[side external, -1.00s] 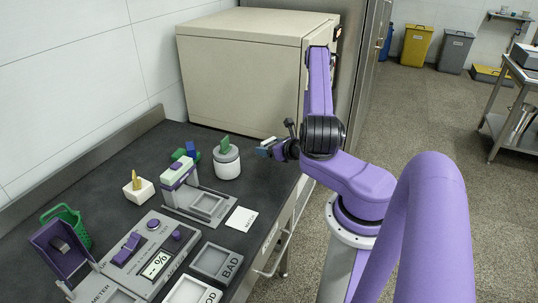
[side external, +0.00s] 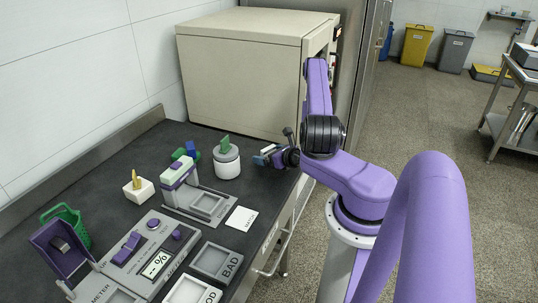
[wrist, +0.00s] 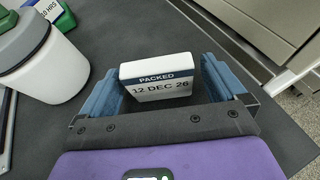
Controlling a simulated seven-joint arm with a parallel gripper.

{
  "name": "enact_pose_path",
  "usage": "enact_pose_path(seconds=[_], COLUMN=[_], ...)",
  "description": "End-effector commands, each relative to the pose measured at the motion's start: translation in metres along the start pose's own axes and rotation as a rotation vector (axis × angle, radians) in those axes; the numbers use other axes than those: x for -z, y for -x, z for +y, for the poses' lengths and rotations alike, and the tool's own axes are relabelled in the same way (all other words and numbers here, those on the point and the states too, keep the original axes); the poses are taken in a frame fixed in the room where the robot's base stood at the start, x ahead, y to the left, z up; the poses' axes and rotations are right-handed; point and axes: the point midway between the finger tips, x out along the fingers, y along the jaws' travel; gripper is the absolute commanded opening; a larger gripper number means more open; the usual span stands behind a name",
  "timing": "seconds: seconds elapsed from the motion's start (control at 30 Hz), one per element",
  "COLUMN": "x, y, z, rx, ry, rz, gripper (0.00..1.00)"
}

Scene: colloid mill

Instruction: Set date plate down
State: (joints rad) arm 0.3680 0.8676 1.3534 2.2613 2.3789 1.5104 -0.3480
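The date plate (wrist: 158,80) is a small white block with a blue band reading "PACKED" and "12 DEC 26". In the side view my gripper (side external: 267,157) is low over the right edge of the dark counter (side external: 225,120), right of the white jar. The plate is too small there to read, and whether its underside touches the counter cannot be told.
A large beige cabinet (side external: 240,75) is behind. A grey-purple stand (side external: 195,195) and a white card (side external: 241,218) are nearer the camera. Bare counter lies around the plate.

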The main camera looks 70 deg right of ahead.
Motion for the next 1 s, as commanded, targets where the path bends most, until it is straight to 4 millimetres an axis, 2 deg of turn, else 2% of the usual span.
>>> enact_pose_path(seconds=[0.27, 0.37, 0.77, 1.0], x=[-0.003, -0.002, -0.003, -0.004], y=[0.004, 0.018, 0.093, 0.102], z=[-0.001, -0.002, -0.001, -0.001], rx=[0.002, 0.004, 0.007, 0.002], ry=[-0.002, -0.005, -0.009, -0.004], rz=[0.002, 0.004, 0.001, -0.002], gripper=[0.97, 0.97, 0.97, 0.97])
